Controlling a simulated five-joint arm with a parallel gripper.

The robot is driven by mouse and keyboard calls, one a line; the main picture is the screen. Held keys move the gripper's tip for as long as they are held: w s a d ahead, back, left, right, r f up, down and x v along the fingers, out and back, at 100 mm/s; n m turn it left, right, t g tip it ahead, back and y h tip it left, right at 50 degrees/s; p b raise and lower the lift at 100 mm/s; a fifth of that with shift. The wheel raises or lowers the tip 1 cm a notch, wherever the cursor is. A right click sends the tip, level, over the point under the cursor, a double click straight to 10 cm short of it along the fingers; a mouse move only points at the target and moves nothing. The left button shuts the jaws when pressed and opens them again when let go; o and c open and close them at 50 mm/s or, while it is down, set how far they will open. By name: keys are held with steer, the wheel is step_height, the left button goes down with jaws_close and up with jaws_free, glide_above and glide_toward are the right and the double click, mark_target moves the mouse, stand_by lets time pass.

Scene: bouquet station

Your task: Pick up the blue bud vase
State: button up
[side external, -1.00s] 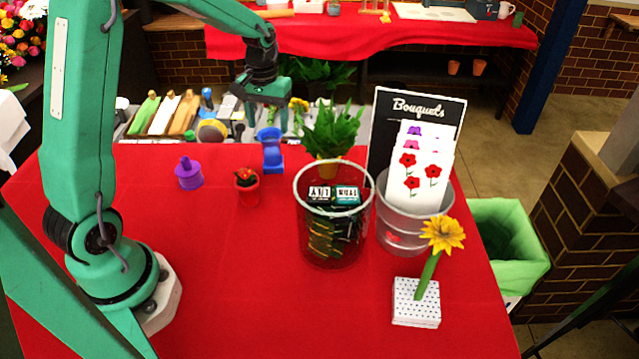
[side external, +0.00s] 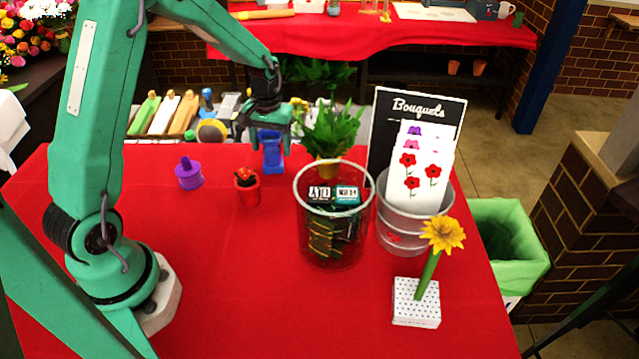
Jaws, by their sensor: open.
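The blue bud vase (side external: 272,157) stands upright near the far edge of the red-covered table. My gripper (side external: 265,133) is open and low over the vase's top, which it partly hides. The jaws seem to be at or around the upper part of the vase. I cannot tell from this view whether they touch it.
A leafy potted plant (side external: 331,135) stands close to the right of the vase.

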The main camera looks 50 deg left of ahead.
steer(key=shift+f, duration=0.25)
steer(key=shift+c, duration=0.5)
steer(key=shift+r, duration=0.1)
jaws_close()
